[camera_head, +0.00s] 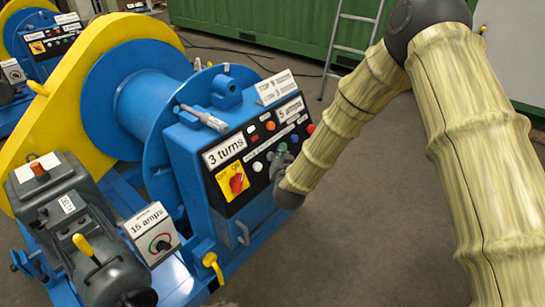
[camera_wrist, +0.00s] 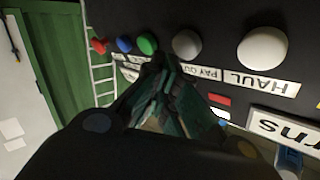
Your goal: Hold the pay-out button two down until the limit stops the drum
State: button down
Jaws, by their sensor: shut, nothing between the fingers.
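The black control panel (camera_head: 262,150) is on the front of the blue winch box. In the wrist view, a grey button (camera_wrist: 187,45) sits above a label reading PAY OUT (camera_wrist: 208,73), partly covered by my fingers. A white button (camera_wrist: 262,47) sits above the HAUL label (camera_wrist: 262,82). Beyond the grey button are a green button (camera_wrist: 147,43), a blue button (camera_wrist: 124,44) and a red button (camera_wrist: 100,46). My gripper (camera_wrist: 160,62) is shut and empty, its tips close to the panel by the grey and green buttons. I cannot tell whether they touch. My gripper also shows at the panel (camera_head: 281,161).
The blue drum (camera_head: 145,95) stands behind the box, beside a yellow guard (camera_head: 85,80). A red-and-yellow switch (camera_head: 233,181) is on the panel's left. A grey motor (camera_head: 85,235) stands front left. A ladder (camera_head: 345,45) leans behind. The floor at right is clear.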

jog(key=shift+r, duration=0.1)
jog(key=s+d+r+p, duration=0.1)
jog(key=s+d+r, duration=0.1)
jog(key=d, duration=0.1)
jog(key=shift+s+d+p, duration=0.3)
jog(key=shift+s+p, duration=0.05)
dwell(0.5)
jog(key=s+d+f+n+g+p, duration=0.1)
jog(key=s+d+f+g+p, duration=0.4)
jog(key=s+f, duration=0.55)
jog(key=s+d+f+g+p, duration=0.1)
jog(key=s+d+f+g, duration=0.2)
jog(key=s+d+f, duration=0.75)
jog(key=s+d+g+h+p, duration=0.1)
jog(key=s+d+g+p, duration=0.1)
jog(key=s, duration=1.2)
jog(key=s+d+g+h+p, duration=0.1)
jog(key=s+d+g, duration=0.3)
jog(key=s, duration=1.1)
jog(key=shift+s+r+n+g+p, duration=0.3)
jog(key=shift+g+p, duration=0.35)
jog(key=shift+g, duration=0.15)
